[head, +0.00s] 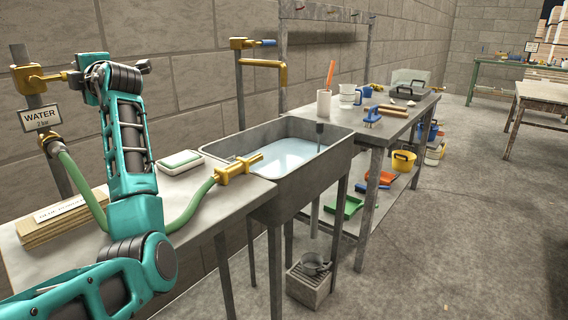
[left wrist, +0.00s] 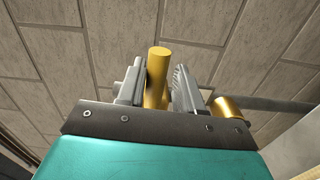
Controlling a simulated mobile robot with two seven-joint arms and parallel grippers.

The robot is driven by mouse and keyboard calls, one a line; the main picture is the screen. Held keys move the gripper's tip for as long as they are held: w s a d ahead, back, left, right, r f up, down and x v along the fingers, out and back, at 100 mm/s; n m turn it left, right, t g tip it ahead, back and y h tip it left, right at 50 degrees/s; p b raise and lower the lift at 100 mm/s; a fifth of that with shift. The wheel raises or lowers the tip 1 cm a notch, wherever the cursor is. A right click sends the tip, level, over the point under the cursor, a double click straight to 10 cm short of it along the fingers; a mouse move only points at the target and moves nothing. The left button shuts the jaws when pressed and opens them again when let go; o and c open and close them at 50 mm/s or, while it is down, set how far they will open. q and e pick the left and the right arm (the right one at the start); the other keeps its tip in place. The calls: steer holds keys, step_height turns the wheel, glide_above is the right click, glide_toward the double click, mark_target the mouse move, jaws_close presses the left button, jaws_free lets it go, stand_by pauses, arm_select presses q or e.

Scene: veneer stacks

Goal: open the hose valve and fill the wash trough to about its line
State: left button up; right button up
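The wash trough (head: 338,160) is a grey basin on legs, with pale blue water (head: 288,153) in it. I cannot make out its fill line. A brass nozzle (head: 238,168) on a green hose (head: 190,207) lies over the trough's left rim; I see no clear stream from it. The hose runs from a brass water valve (head: 27,78) on a grey post at the left. My left gripper (head: 77,76) is at this valve. In the left wrist view a brass bar (left wrist: 157,77) stands between its fingers (left wrist: 158,88), close to both; contact is unclear. My right gripper is out of view.
A white WATER sign (head: 40,117) hangs on the post. A soap dish (head: 180,162) and stacked boards (head: 62,218) sit on the left bench. A second brass tap (head: 262,62) stands behind the trough. The right bench holds several tools; open floor (head: 440,230) lies right.

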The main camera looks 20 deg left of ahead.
arm_select(q)
steer(key=shift+o, duration=1)
steer(key=shift+f, duration=0.1)
steer(key=b+v, duration=0.2)
steer(key=v, duration=0.5)
